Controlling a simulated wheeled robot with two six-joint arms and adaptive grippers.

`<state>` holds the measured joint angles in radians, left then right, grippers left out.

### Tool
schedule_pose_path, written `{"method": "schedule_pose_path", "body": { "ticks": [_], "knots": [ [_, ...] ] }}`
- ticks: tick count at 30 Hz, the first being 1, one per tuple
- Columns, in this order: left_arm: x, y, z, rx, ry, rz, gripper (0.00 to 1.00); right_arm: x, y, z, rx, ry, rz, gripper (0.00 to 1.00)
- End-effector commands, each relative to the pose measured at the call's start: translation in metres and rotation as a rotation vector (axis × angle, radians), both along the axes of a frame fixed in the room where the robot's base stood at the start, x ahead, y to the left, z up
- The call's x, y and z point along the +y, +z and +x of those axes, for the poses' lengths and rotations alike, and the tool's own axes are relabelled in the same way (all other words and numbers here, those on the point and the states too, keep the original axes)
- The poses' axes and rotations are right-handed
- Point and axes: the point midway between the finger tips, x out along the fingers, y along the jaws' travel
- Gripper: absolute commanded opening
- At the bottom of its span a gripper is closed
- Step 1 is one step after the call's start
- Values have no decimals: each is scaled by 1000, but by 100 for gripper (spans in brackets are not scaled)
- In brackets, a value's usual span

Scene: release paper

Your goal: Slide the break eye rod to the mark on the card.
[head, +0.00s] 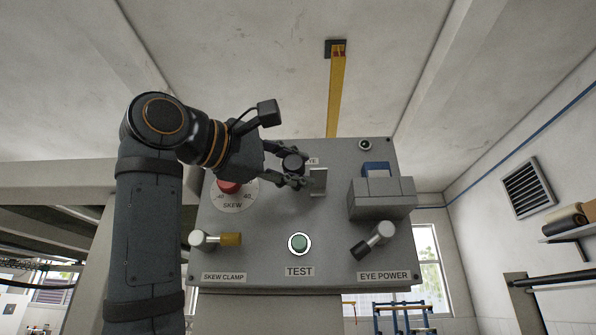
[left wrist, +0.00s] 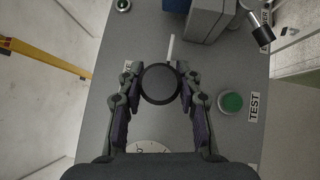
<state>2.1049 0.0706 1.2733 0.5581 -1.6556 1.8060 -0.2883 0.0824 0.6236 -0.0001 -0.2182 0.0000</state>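The grey control panel (head: 270,215) fills the middle of the head view. My left gripper (head: 294,168) is at its upper middle, with its fingers on either side of a dark round knob (head: 292,164). In the left wrist view, the knob (left wrist: 160,83) fills the gap between the fingertips and appears to touch both. This knob may be the end of the break eye rod; its shaft is hidden. A light grey upright plate (head: 319,181) stands just right of the fingers; its thin edge shows in the left wrist view (left wrist: 171,47). No mark is readable. My right gripper is not in view.
A grey box (head: 382,198) with a blue part (head: 376,169) juts out on the right. Below are the green TEST button (head: 299,243), the EYE POWER lever (head: 372,241) and the SKEW CLAMP lever (head: 216,239). The red SKEW knob (head: 229,187) is close under my left gripper.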

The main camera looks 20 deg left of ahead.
Motion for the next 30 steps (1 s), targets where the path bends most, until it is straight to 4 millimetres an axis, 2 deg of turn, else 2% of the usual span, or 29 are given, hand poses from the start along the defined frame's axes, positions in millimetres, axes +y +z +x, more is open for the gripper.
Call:
{"method": "schedule_pose_path", "body": {
  "ticks": [1, 3, 4, 6, 11, 13, 16, 27, 30],
  "knots": [
    [0, -1, 0, 1, 1, 0, 42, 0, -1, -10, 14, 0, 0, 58],
    [0, -1, 0, 0, 0, 0, 52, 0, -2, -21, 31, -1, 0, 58],
    [0, 0, 0, 0, 0, 0, 56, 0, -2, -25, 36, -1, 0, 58],
    [0, 0, 0, -1, 0, 0, 58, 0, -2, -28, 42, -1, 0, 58],
    [0, 0, 0, -3, 1, -1, 58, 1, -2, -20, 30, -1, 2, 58],
    [0, 0, -1, -3, 1, -1, 58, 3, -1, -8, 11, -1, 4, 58],
    [5, 0, -7, -5, 2, -1, 58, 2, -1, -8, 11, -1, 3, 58],
    [46, -13, -78, -4, 4, -3, 58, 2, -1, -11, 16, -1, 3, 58],
    [54, -15, -92, -3, 3, -3, 58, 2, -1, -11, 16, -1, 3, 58]
  ]
}}
